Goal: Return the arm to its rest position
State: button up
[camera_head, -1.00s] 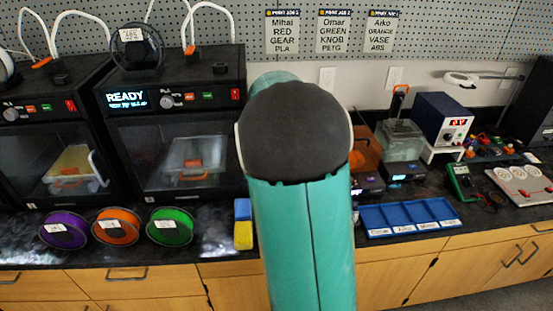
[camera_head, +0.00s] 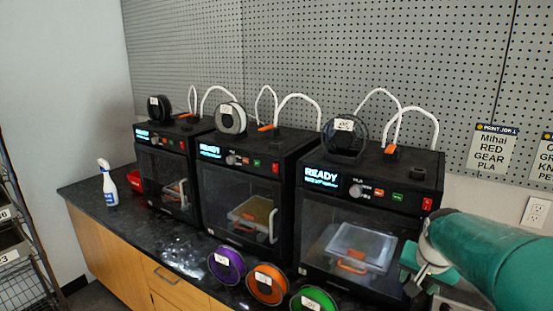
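My teal arm (camera_head: 495,258) reaches in from the right edge, in front of the right end of the nearest printer. At its far end is a small teal and grey part that looks like my gripper (camera_head: 422,276), in front of that printer's lower right corner. It is small and partly merged with the arm, so I cannot make out whether its fingers are apart. I see nothing clearly held in it.
Three black printers (camera_head: 375,197) stand along the dark counter (camera_head: 95,202), all showing READY. Purple, orange and green spools (camera_head: 314,300) lie before them. A spray bottle (camera_head: 107,183) and a red item (camera_head: 134,179) stand left. A wire rack (camera_head: 15,245) is at far left.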

jog(key=s+a+r+n+t+y, duration=0.1)
jog(key=s+a+n, duration=0.6)
jog(key=s+a, duration=1)
jog(key=shift+a+r+y, duration=0.3)
jog(key=shift+a+r, duration=0.25)
jog(key=shift+r, duration=0.25)
